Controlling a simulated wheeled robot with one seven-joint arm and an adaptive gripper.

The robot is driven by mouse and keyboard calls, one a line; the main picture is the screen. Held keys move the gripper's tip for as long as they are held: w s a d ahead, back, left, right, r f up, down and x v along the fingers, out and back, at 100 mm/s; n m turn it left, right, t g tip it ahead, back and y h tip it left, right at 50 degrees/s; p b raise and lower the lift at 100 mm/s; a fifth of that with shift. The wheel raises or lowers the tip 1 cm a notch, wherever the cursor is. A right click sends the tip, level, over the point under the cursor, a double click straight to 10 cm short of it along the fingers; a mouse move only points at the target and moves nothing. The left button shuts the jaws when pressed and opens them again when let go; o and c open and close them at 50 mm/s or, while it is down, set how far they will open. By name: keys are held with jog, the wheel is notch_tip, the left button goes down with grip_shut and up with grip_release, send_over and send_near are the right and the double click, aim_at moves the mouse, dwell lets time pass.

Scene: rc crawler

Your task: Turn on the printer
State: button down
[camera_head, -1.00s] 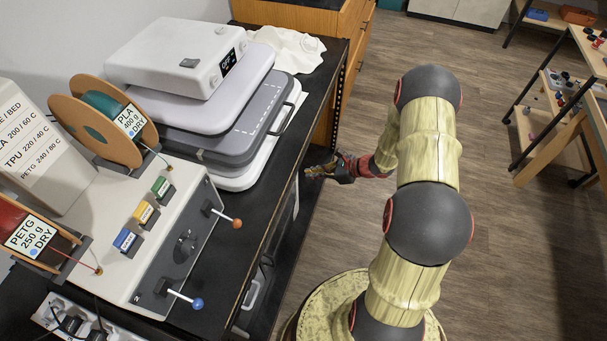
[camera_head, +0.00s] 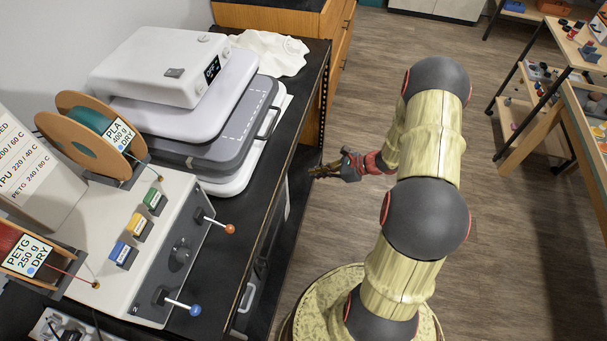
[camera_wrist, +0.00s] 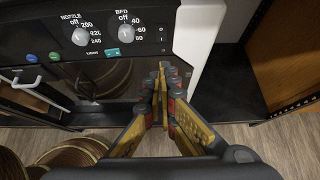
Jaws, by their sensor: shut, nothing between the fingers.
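The printer (camera_head: 160,62) appears to be the white and grey layered machine on the black bench, its small dark display (camera_head: 212,70) seeming to read OFF. In the wrist view a black front panel (camera_wrist: 150,40) carries a NOZZLE knob (camera_wrist: 80,36) and a BED knob (camera_wrist: 126,33), both marked with off, and a small teal part (camera_wrist: 112,53) below them. The head view does not show this panel. My gripper (camera_head: 312,172) is off the bench's front edge, beside the machine. In the wrist view my gripper (camera_wrist: 164,70) is shut and empty, just below and right of the BED knob.
A control box (camera_head: 165,240) with an orange-tipped lever (camera_head: 229,229) and a blue-tipped lever (camera_head: 195,309) stands left of the machine. A white cloth (camera_head: 270,50) lies beyond. The wooden floor (camera_head: 340,220) by the bench is open.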

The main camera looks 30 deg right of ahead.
jog(key=shift+s+d+f, duration=0.1)
jog(key=shift+s+f, duration=0.1)
jog(key=shift+f, duration=0.2)
jog(key=r+b+x, duration=0.1)
jog(key=b+x, duration=0.2)
jog(key=x, duration=1)
jog(key=shift+w+a+b, duration=0.4)
jog(key=shift+w+a, duration=0.1)
jog(key=shift+w, duration=0.1)
